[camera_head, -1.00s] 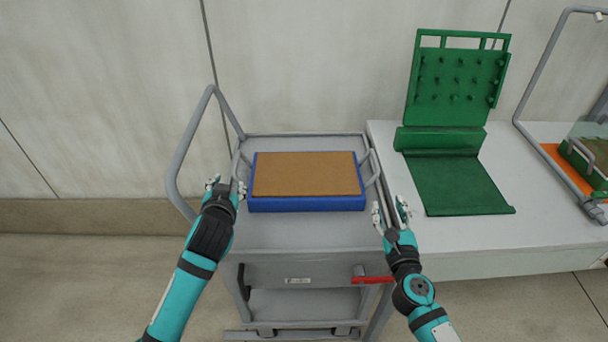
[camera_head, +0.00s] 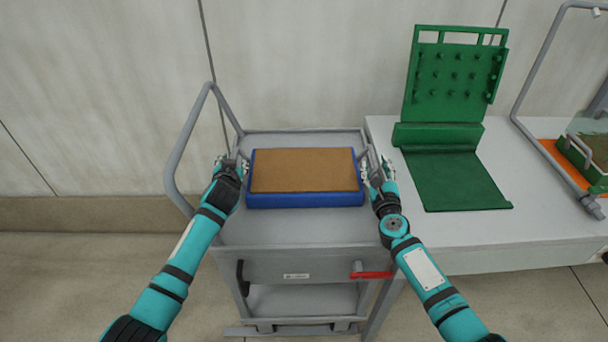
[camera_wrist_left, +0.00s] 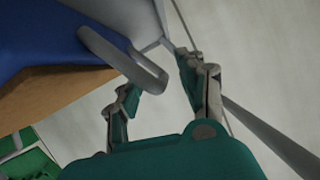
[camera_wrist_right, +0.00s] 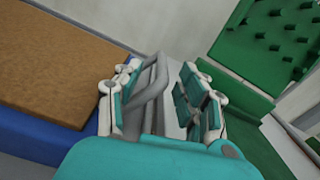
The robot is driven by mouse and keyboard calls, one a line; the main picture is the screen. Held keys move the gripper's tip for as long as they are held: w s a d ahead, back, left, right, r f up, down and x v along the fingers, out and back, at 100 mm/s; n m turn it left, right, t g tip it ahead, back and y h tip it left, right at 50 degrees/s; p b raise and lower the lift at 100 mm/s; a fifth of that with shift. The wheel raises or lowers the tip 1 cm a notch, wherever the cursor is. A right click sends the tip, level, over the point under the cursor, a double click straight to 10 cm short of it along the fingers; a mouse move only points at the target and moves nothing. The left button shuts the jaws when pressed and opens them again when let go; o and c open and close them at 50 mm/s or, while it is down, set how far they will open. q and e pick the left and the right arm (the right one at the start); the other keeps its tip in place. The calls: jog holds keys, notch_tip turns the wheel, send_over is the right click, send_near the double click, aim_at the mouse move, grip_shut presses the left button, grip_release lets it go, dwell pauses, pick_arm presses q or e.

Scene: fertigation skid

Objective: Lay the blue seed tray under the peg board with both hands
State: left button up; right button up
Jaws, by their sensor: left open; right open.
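The blue seed tray (camera_head: 305,200), filled level with brown material, lies flat on the grey cart. Grey loop handles stand at its ends; one shows in the left wrist view (camera_wrist_left: 125,62). My left gripper (camera_head: 233,162) is open at the tray's left end, with the loop's tip near the gap between its fingers. My right gripper (camera_head: 377,163) is open at the right end. The right wrist view shows grey bars (camera_wrist_right: 150,100) between its fingers. I see no grip on either handle. The green peg board (camera_head: 455,80) stands upright on the white table to the right.
A flat green sheet (camera_head: 455,182) lies in front of the peg board on the white table (camera_head: 400,225). The cart's grey rail (camera_head: 188,135) rises at left. A red lever (camera_head: 372,274) sticks out at the cart's front. A grey frame (camera_head: 535,85) stands far right.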

aim_at(369, 147)
pick_arm(q)
jog(key=shift+x, duration=1.95)
pick_arm(e)
jog(key=shift+w, duration=1.95)
pick_arm(q)
grip_shut()
pick_arm(e)
grip_shut()
jog(key=shift+a, duration=0.1)
pick_arm(q)
jog(key=shift+d+r, duration=0.1)
jog(key=shift+d, duration=0.05)
